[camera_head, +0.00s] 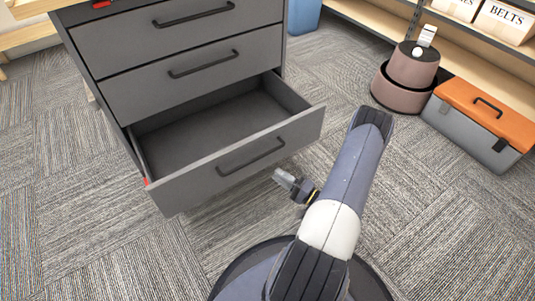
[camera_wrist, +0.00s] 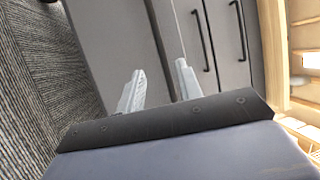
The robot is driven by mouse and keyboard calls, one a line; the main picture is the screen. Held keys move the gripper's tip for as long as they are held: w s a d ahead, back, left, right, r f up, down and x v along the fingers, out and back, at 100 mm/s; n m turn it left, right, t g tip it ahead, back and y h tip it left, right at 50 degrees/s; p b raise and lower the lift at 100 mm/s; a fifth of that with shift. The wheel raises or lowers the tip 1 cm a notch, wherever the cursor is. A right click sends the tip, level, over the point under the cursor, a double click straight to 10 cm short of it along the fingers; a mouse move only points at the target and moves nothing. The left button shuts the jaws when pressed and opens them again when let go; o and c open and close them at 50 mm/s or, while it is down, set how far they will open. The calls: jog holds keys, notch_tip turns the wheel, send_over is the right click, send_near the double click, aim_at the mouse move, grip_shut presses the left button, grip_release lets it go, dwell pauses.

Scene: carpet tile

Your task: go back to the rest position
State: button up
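My gripper (camera_wrist: 158,88) shows in the wrist view with its two pale fingers apart and nothing between them. In the head view my gripper (camera_head: 284,179) is small, just in front of the open bottom drawer's front and to the right of its handle. It looks apart from the handle (camera_head: 251,156), though the gap is hard to judge. My arm reaches up from the bottom of the head view and bends at the elbow. The grey drawer cabinet (camera_head: 100,60) stands at left, with its bottom drawer (camera_head: 215,135) pulled out and empty where visible.
An orange-lidded toolbox (camera_head: 484,115) and a mauve round container (camera_head: 406,80) stand on the carpet at right. Shelving with boxes (camera_head: 505,20) is behind them. A blue bin (camera_head: 304,14) is behind the cabinet. Carpet at left and lower right is clear.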

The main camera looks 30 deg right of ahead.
jog(key=shift+b+x, duration=1.2)
jog(key=shift+x, duration=4.45)
jog(key=shift+d, duration=0.1)
